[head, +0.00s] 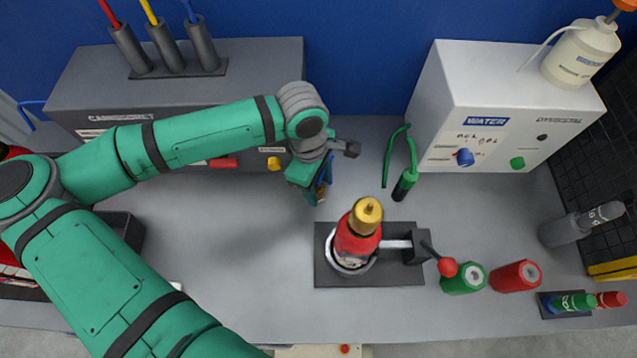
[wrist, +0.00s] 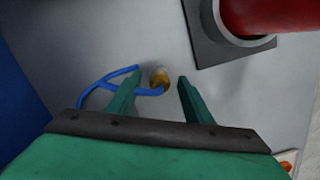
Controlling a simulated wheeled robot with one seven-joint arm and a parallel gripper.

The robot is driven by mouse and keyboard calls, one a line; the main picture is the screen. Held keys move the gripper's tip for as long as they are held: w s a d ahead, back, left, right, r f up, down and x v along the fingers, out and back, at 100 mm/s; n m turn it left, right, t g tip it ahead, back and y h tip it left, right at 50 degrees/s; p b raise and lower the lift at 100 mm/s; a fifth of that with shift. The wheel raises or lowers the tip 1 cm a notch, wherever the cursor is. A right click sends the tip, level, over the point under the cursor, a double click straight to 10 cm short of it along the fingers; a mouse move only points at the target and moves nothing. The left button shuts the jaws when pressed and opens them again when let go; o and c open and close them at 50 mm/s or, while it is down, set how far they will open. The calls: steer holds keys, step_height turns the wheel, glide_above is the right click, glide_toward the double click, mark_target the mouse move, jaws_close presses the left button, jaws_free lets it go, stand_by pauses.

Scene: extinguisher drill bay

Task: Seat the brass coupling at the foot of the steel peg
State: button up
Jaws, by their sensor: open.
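A brass round piece (wrist: 158,80), which looks like the coupling, has a blue hose beside it. In the wrist view it appears between the two fingertips of my gripper (wrist: 159,77), with gaps on both sides. My gripper (head: 319,188) is open, left of the red extinguisher. It hides most of that piece in the head view, where a bit of blue hose (head: 328,168) shows. The red extinguisher (head: 357,242) stands in a ring holder and has a brass top (head: 366,216) with a short stub. I cannot tell whether that stub is the steel peg.
A clamp lever with a red knob (head: 447,267) is right of the extinguisher. The table left of the dark base plate (head: 330,275) is clear.

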step_height(320, 180, up, 11)
steer(key=a, duration=0.1)
steer(key=shift+w+f, duration=0.2)
steer(key=shift+w, duration=0.1)
stand_by(0.8)
